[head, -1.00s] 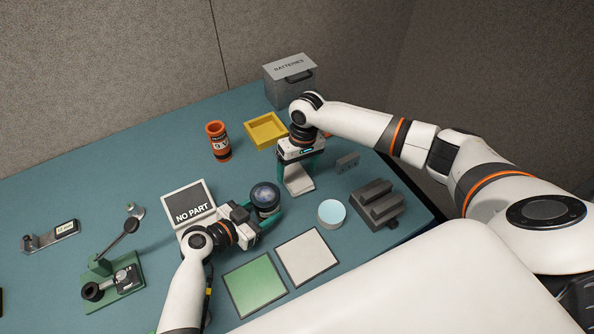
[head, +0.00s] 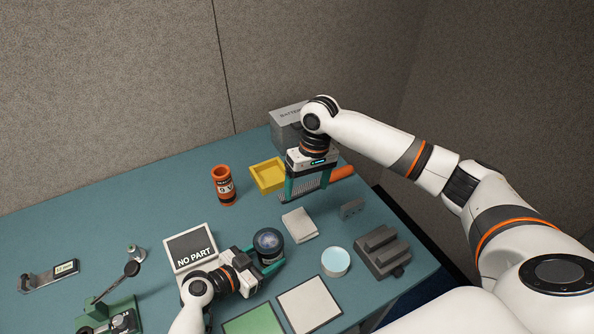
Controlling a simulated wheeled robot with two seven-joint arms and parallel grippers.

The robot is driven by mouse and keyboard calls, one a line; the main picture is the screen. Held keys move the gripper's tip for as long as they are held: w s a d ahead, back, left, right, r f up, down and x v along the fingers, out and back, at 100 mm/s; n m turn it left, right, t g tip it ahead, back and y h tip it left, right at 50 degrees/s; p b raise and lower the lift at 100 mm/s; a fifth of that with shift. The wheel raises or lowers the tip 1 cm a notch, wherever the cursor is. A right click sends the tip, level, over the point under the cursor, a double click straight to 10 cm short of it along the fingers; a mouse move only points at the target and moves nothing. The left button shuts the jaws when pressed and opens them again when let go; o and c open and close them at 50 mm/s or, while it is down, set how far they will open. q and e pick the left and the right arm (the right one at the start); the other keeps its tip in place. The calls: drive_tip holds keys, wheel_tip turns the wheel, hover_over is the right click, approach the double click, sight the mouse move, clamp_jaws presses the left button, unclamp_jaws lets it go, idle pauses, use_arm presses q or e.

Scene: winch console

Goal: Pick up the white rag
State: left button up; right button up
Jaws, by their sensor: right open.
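The white rag (head: 300,225) is a small folded pale square lying on the blue-green table in the head view. My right gripper (head: 307,192) is open, above and behind the rag, with its teal fingers spread and pointing down. The rag is clear of these fingers. My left gripper (head: 269,262) is at the front, its teal fingers close beside a dark round jar with a glassy top (head: 268,242). I cannot tell whether it grips the jar.
A ribbed grey piece and an orange handle (head: 342,172) show by the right gripper. Nearby are a yellow tray (head: 257,184), an orange can (head: 223,186), a batteries box (head: 283,122), a pale blue disc (head: 336,261) and a dark stepped block (head: 383,252).

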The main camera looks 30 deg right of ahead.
drive_tip(key=shift+o, duration=0.4)
drive_tip(key=h, duration=0.2)
hover_over(300, 223)
drive_tip(key=shift+t, duration=0.3)
drive_tip(key=f, duration=0.6)
drive_tip(key=shift+s+f, duration=0.25)
drive_tip(key=shift+f, duration=0.15)
drive_tip(key=shift+w+f, duration=0.2)
drive_tip(key=shift+f, duration=1.4)
drive_tip(key=shift+w+f, duration=0.15)
drive_tip(key=shift+f, duration=1.4)
